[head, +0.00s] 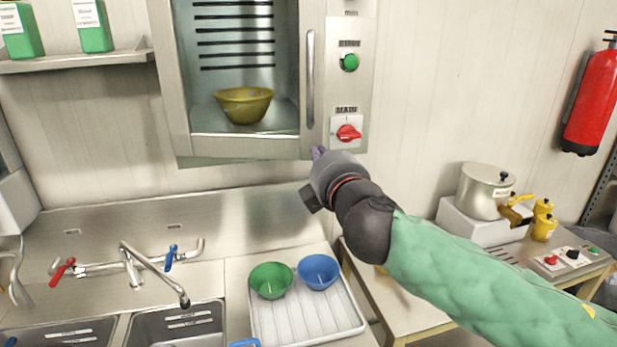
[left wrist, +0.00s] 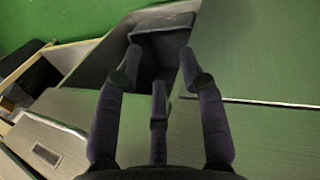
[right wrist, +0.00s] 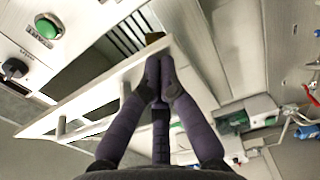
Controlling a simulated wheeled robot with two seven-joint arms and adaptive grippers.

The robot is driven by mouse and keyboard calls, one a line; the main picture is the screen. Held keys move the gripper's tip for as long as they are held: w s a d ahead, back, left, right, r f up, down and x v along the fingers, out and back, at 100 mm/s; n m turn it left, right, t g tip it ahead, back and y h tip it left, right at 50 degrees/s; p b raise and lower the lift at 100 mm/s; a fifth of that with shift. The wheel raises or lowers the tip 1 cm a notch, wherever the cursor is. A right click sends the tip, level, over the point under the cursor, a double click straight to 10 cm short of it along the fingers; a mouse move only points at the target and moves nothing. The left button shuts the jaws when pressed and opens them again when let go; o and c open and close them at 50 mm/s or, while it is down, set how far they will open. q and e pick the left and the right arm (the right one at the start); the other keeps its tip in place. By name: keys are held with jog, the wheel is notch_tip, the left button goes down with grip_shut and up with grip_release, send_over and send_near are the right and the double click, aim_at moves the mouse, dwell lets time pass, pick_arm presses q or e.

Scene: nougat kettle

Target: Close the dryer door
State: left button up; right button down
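The dryer (head: 350,100) is the steel wall cabinet at the top of the head view. Its framed door (head: 240,147) has a large window and a vertical handle (head: 310,80) on its right side. In the right wrist view the door edge (right wrist: 100,92) stands away from the button panel, with a dark gap between, so it looks ajar. My right gripper (right wrist: 160,75) is shut and empty, its fingertips close to the door edge; contact is unclear. In the head view it (head: 318,153) is at the door's lower right corner. My left gripper (left wrist: 158,65) is open and empty, outside the head view.
A yellow bowl (head: 244,104) sits inside the dryer. Below are a sink tap (head: 135,262) and a white drying tray (head: 300,325) with a green bowl (head: 271,280) and a blue bowl (head: 319,271). A steel pot (head: 484,190) stands right of my right arm.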

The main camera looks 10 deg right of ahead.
pick_arm(q)
jog(key=shift+f+b, duration=0.85)
jog(key=shift+f, duration=0.2)
pick_arm(e)
jog(key=shift+w+d, duration=0.35)
jog(key=shift+w, duration=0.75)
jog(key=shift+w+d, duration=0.4)
jog(key=shift+w, duration=0.7)
jog(key=shift+w+d, duration=0.35)
jog(key=shift+w, duration=0.75)
